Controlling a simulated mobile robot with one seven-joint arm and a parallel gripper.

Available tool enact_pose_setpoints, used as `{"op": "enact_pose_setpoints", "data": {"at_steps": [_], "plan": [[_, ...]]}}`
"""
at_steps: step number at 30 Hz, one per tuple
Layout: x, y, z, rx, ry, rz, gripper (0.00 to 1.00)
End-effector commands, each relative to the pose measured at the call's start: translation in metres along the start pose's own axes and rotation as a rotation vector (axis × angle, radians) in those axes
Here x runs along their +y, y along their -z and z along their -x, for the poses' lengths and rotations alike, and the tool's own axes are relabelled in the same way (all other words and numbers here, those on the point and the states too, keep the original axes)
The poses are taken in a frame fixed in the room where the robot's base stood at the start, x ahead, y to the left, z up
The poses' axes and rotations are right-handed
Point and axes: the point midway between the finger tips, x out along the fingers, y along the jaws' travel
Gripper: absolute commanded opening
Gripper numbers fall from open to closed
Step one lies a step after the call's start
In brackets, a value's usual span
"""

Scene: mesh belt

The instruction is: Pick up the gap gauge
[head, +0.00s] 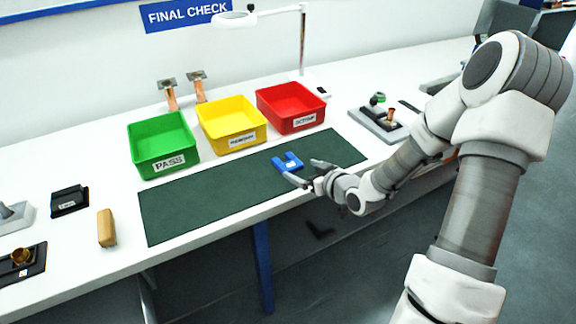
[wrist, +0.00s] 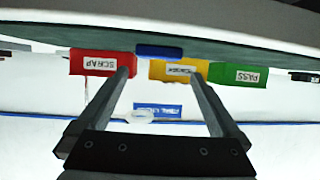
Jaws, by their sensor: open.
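The gap gauge (head: 284,164) is a small flat blue piece with a notch, lying on the dark green mat (head: 190,212) toward its right part. In the wrist view, which is upside down, it shows edge-on as a blue bar (wrist: 158,50) between and beyond the fingers. My gripper (head: 303,171) is at the mat's front edge, just in front of the gauge. In the wrist view my gripper (wrist: 160,72) has its two fingers wide apart, with nothing between the tips. I cannot tell exactly how far the tips are from the gauge.
Green PASS (head: 165,158), yellow (head: 233,138) and red (head: 292,121) bins stand behind the mat. A magnifier lamp (head: 303,50) rises at the back. A tan block (head: 106,228) and black box (head: 70,201) stand left. The mat left of the gauge is clear.

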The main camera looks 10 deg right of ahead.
Motion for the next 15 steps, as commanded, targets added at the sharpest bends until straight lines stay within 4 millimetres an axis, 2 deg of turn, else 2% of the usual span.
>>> {"op": "enact_pose_setpoints", "data": {"at_steps": [3,8,15], "plan": [[0.000,0.000,-0.012,0.000,0.001,0.000,1.00],[0.001,-0.001,-0.021,-0.001,0.000,0.000,1.00],[0.002,-0.003,-0.054,-0.001,0.001,-0.001,1.00]]}}
